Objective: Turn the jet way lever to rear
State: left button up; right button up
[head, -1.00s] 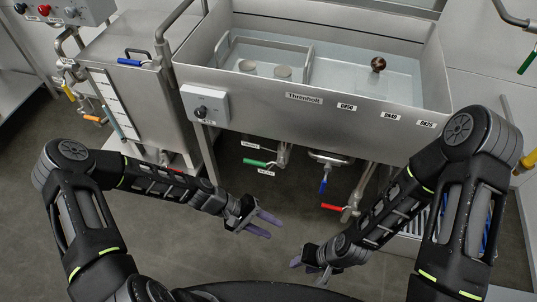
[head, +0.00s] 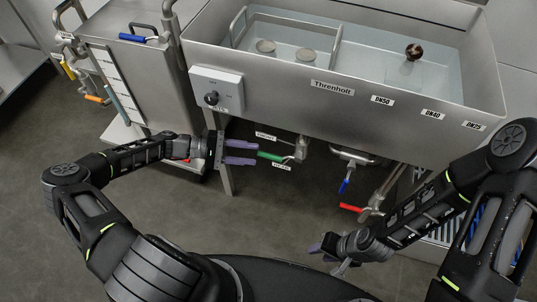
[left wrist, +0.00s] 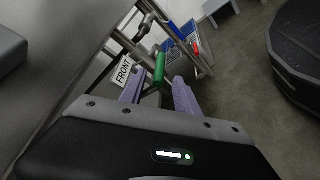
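The jet way lever, taken to be the green-handled lever (head: 270,156), is on a valve under the tank front, between a FRONT label (head: 265,137) and a REAR label (head: 281,167). Its handle points left toward my left gripper (head: 256,153), which is open with its purple fingers just short of the handle tip. In the left wrist view the green handle (left wrist: 160,69) lies ahead, between the lines of the two fingers (left wrist: 158,86), near the FRONT label (left wrist: 122,72). Contact cannot be told. My right gripper (head: 323,260) looks open and empty, low and away from the lever.
The steel tank (head: 310,100) overhangs the valves, with a knob box (head: 215,90) on its left front. A tank leg (head: 223,175) stands close to my left gripper. Blue (head: 344,186) and red (head: 352,208) levers are to the right. The floor in front is clear.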

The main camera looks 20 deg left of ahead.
aim_at(261, 155)
pick_arm(q)
jog(key=x, duration=0.6)
jog(key=shift+d, duration=0.2)
grip_shut()
jog(key=shift+f, duration=0.1)
dwell(1.1)
